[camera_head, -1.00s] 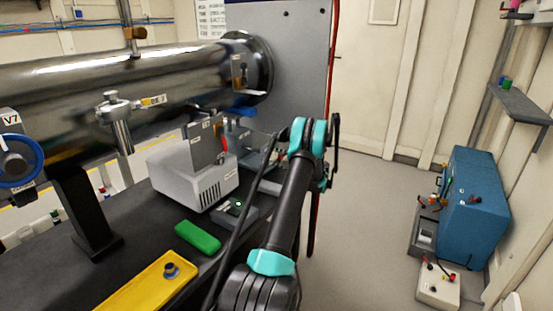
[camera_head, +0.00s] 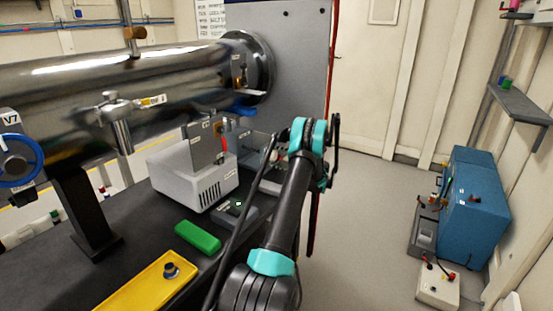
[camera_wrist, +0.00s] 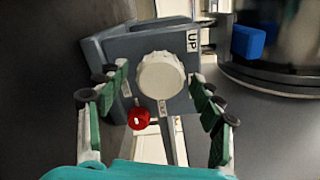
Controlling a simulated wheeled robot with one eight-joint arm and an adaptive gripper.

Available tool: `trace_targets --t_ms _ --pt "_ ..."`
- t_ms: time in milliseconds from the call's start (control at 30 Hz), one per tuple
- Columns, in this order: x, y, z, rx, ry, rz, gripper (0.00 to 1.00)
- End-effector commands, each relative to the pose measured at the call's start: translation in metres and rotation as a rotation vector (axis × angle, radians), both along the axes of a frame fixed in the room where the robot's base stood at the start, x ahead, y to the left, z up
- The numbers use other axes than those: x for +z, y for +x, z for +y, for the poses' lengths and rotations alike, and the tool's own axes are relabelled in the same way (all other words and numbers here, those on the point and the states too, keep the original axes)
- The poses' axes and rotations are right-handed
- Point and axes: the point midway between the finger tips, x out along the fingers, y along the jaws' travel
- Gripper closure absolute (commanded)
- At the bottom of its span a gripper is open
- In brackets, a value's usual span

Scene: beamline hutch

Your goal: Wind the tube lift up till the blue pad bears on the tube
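In the wrist view, my gripper (camera_wrist: 158,98) is open, with green-padded fingers to either side of a round white knob (camera_wrist: 160,76). No finger clearly touches the knob. The knob sits on a grey lift block (camera_wrist: 118,52) marked "UP". The blue pad (camera_wrist: 247,43) is at upper right, close beside the shiny tube (camera_wrist: 300,45); I cannot tell whether they touch. In the head view, the blue pad (camera_head: 243,111) shows under the flange end of the steel tube (camera_head: 150,85). There my gripper is mostly hidden behind my arm.
A red knob (camera_wrist: 139,118) hangs just below the white knob. On the dark bench (camera_head: 135,225) are a grey box (camera_head: 190,178), a green block (camera_head: 198,236) and a yellow tray (camera_head: 150,285).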

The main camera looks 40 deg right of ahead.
Motion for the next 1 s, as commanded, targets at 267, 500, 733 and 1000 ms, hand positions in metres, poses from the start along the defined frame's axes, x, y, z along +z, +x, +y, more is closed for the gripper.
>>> trace_targets --t_ms 267,500,733,1000 --pt "0.0 -0.005 -0.003 -0.001 0.0 -0.001 0.34" --pt "0.0 -0.041 -0.019 -0.004 0.0 0.0 0.34" --pt "0.0 -0.083 -0.035 -0.003 0.0 0.0 0.34" --pt "0.0 -0.109 -0.045 0.0 0.0 0.0 0.34"
